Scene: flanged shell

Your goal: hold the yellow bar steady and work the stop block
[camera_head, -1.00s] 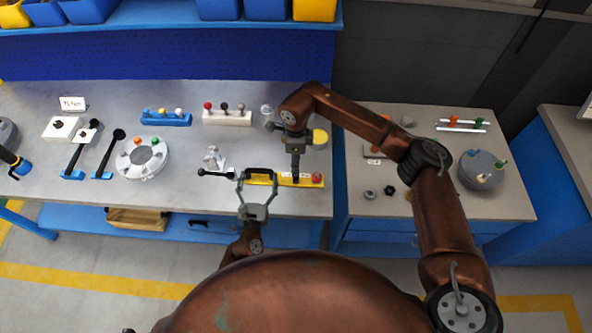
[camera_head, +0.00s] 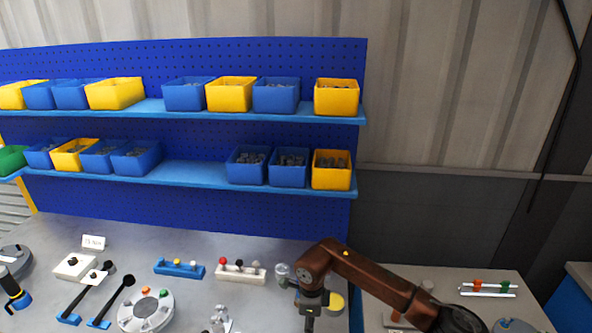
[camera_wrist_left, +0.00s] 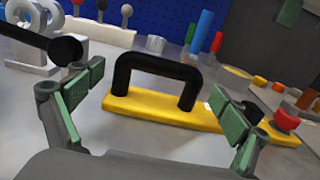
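The yellow bar (camera_wrist_left: 180,116) with a black arched handle (camera_wrist_left: 150,68) lies on the grey bench in the left wrist view. My left gripper (camera_wrist_left: 157,82) is open, with a green-padded finger on either side of the handle, not closed on it. A red knob (camera_wrist_left: 286,120) stands at the bar's right end, near a dark piece partly behind my finger. I cannot tell which part is the stop block.
A black ball-ended lever (camera_wrist_left: 65,50) is close to my left finger. Behind are a white block with coloured pegs (camera_head: 238,272), a blue block with pegs (camera_head: 179,268) and a round grey fixture (camera_head: 146,312). Shelves of bins (camera_head: 335,97) hang above the bench.

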